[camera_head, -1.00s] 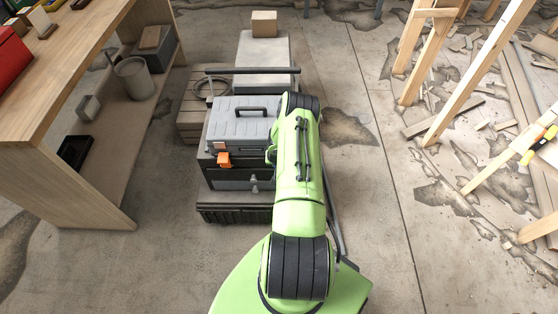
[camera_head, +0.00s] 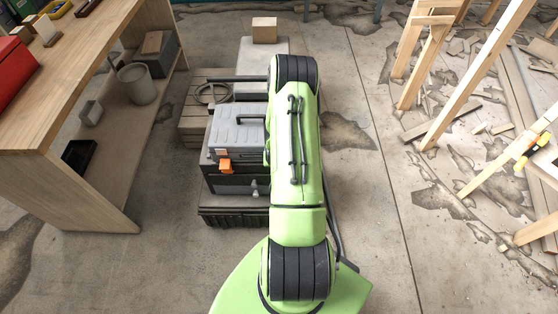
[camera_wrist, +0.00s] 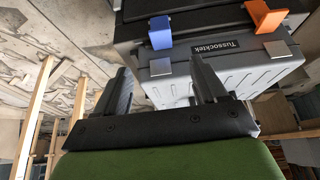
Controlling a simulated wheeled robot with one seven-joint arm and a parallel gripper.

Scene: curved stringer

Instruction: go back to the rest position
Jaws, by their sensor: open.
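My gripper (camera_wrist: 160,68) shows in the wrist view with its two dark fingers apart and no object held between them. In the head view my green arm hides the gripper. A grey toolbox (camera_head: 236,130) with an orange latch (camera_head: 225,167) stands left of my arm, its right part covered by it. In the wrist view the toolbox (camera_wrist: 228,72) appears upside down beyond the fingers, with a blue latch (camera_wrist: 160,33) and an orange latch (camera_wrist: 264,19). I cannot tell the exact gap between fingers and toolbox.
A wooden workbench (camera_head: 85,95) with a lower shelf stands at the left. Wooden crates (camera_head: 200,120) and a small box (camera_head: 264,30) are behind the toolbox. Timber framing (camera_head: 480,85) and debris lie at the right.

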